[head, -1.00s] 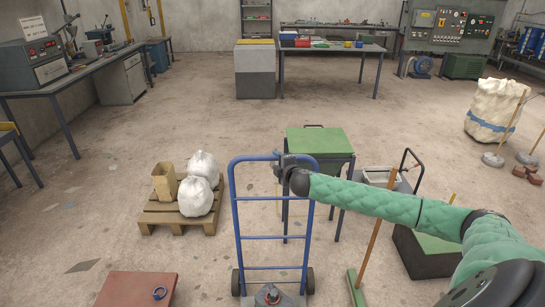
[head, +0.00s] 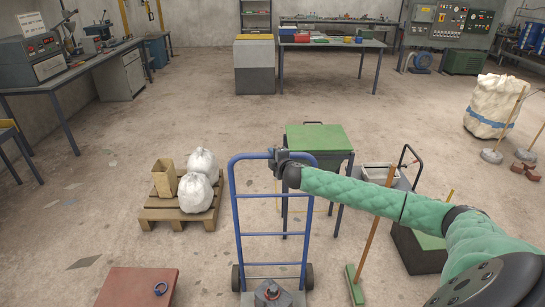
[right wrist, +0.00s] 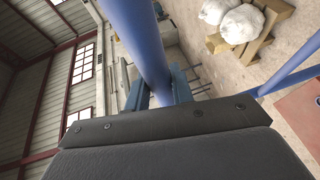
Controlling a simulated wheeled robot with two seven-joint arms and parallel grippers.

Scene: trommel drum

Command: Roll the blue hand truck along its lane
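The blue hand truck (head: 272,235) stands upright at the bottom centre of the head view, with a dark wheel on each side. A grey load (head: 268,293) sits low on it, partly cut off by the frame edge. My right gripper (head: 280,160) is at the upper right corner of its frame. In the right wrist view, the fingers (right wrist: 160,92) sit on both sides of the blue tube (right wrist: 143,45), closed around it. My left gripper is not in view. No lane marking is clear on the floor.
A pallet (head: 157,215) with white sacks and a tan container stands left. A red-brown box (head: 138,288) is near the left wheel. A green-topped table (head: 315,138) is just behind the truck. A broom (head: 372,235) and a dark block (head: 420,253) stand right. Floor farther back is open.

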